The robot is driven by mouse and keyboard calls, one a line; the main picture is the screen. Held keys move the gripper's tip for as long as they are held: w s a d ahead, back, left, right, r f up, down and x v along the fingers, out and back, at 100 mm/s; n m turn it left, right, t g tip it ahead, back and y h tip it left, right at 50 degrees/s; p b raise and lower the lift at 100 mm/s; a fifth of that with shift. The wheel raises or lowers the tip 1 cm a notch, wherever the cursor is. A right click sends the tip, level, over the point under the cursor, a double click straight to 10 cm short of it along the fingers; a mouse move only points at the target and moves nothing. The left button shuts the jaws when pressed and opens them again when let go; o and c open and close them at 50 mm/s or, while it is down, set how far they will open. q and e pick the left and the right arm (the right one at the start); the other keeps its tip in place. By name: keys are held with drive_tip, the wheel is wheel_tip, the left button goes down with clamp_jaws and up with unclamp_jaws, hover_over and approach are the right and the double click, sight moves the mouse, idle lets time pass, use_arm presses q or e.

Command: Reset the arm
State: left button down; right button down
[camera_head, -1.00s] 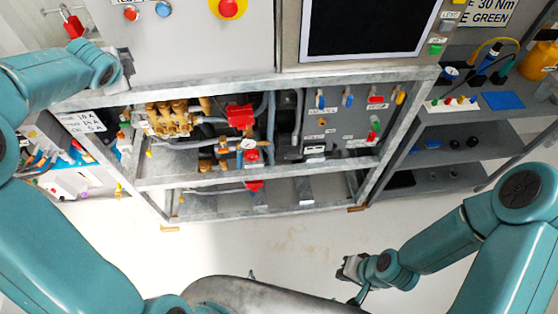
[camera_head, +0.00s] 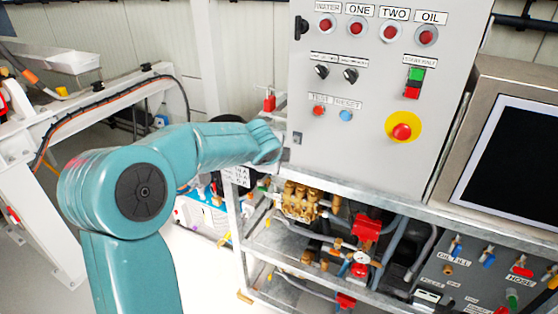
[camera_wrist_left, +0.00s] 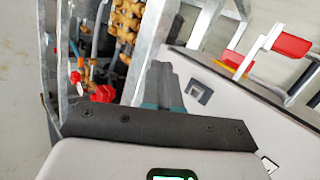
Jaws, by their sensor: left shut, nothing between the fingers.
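My left arm reaches in from the left in the head view, and its far end (camera_head: 268,145) is at the lower left edge of the grey control panel (camera_head: 360,170). My left gripper (camera_wrist_left: 160,75) shows in the left wrist view with its fingers shut and empty. It is beside the panel's pale side face and a small square fitting (camera_wrist_left: 198,92). I cannot tell whether it touches the panel. My right gripper is not in view now.
A metal frame (camera_head: 250,270) with brass pump parts (camera_head: 300,200) and red valves (camera_head: 366,227) stands below the panel. A screen (camera_head: 515,160) is at the right. A red part (camera_head: 268,103) hangs off the panel's left side. Open floor (camera_head: 205,270) lies left of the frame.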

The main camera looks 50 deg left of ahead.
use_arm(q)
drive_tip(key=a+v, duration=0.1)
drive_tip(key=v, duration=0.6)
drive_tip(key=w+d+f+n+g+h, duration=0.1)
drive_tip(key=d+f+n+h, duration=0.15)
drive_tip(key=d+f, duration=0.8)
drive_tip(key=w+d+f+n+g+h, duration=0.15)
drive_tip(key=d+f+h, duration=0.25)
drive_tip(key=d+f, duration=0.7)
drive_tip(key=s+d+f+n+g+h, duration=0.1)
drive_tip(key=s+d+f+n+g, duration=0.1)
drive_tip(key=s+d+f+n, duration=0.2)
drive_tip(key=s+d+f+n+g+h, duration=0.2)
drive_tip(key=s+d+f+n, duration=0.3)
drive_tip(key=s+d+f, duration=0.5)
drive_tip(key=s+f+g, duration=0.1)
drive_tip(key=s+f, duration=0.5)
drive_tip(key=shift+d+f, duration=0.3)
drive_tip(key=shift+f, duration=0.1)
drive_tip(key=shift+s+a, duration=0.1)
drive_tip(key=shift+a, duration=0.05)
